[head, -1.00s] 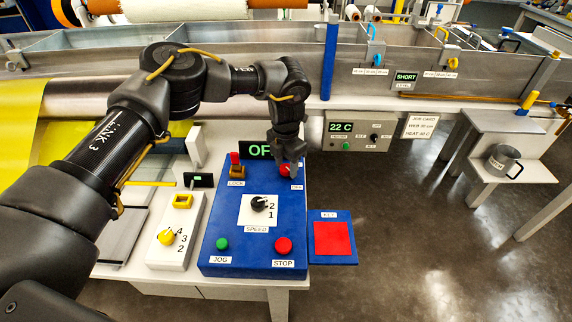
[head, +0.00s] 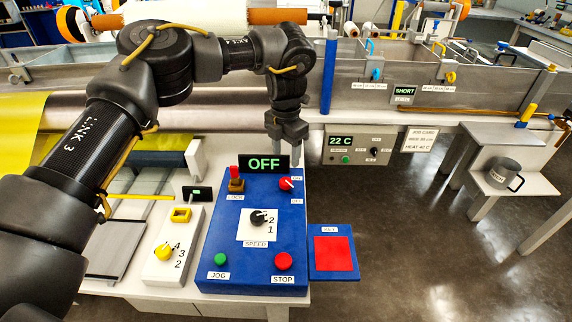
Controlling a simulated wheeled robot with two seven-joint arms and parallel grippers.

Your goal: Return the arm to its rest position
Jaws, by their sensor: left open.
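My left arm reaches in from the left across the picture. Its gripper (head: 286,158) points down behind the top edge of the blue control panel (head: 219,243). The jaws are open and look empty, apart from the red ON/OFF knob (head: 286,184) below them. The display (head: 264,163) on the panel reads OFF. The panel also bears a red lock switch (head: 234,173), a black speed knob (head: 258,217), a green JOG button (head: 221,260) and a red STOP button (head: 283,261). My right gripper is not in view.
A white box with a yellow knob (head: 163,252) stands left of the panel. A red key pad (head: 332,252) adjoins it on the right. The heater box (head: 341,153) reads 22 C. A blue post (head: 328,77) rises behind, near my wrist. A grey pot (head: 502,172) sits on a side shelf.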

